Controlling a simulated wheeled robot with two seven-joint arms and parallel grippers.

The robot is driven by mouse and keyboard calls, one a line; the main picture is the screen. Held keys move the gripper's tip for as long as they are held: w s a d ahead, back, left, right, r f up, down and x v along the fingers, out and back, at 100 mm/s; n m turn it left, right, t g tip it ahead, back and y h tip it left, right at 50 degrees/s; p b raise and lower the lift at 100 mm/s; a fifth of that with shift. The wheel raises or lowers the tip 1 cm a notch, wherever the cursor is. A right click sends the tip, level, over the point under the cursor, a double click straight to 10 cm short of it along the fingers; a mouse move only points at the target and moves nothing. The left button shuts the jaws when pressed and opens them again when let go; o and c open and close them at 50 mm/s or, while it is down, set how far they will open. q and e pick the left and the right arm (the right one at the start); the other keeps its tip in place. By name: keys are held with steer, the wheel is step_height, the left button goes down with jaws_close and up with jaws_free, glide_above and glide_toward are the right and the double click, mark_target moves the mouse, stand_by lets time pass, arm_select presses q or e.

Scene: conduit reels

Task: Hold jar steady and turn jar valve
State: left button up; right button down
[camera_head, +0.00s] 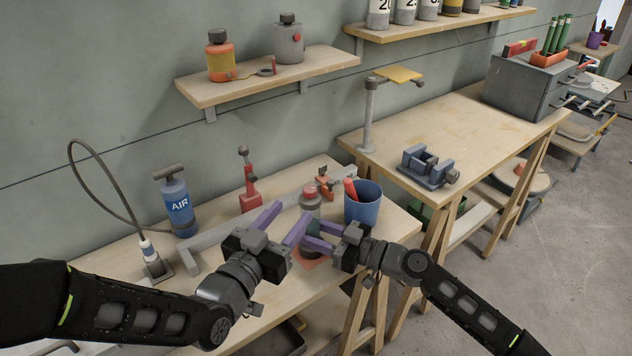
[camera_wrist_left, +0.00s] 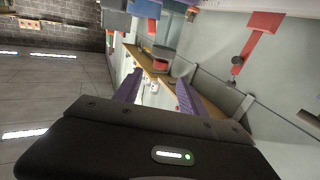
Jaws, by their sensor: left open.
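The jar (camera_head: 311,203) stands upright over a reddish mat (camera_head: 312,262) at the front of the near bench; it has a grey upper part and a dark reddish cap, and its greenish lower part is partly hidden by purple fingers. My right gripper (camera_head: 313,232) reaches in from the right with its fingers on either side of the jar's lower body, seemingly closed on it. My left gripper (camera_head: 292,210) is open and empty, its fingertips just left of the jar's upper part. Its spread purple fingers also show in the left wrist view (camera_wrist_left: 158,82). A separate valve is hard to make out.
Right behind the jar stands a blue cup (camera_head: 363,207) with a red handle inside. A grey rail (camera_head: 225,238), an AIR pump (camera_head: 177,203) and a red tool (camera_head: 248,190) stand to the left. A shelf (camera_head: 270,83) hangs above. A vise (camera_head: 428,168) sits on the far bench.

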mark_target(313, 186)
arm_select(q)
steer(key=shift+w, duration=0.1)
steer(key=x, duration=1.2)
jaws_close()
stand_by(0.4)
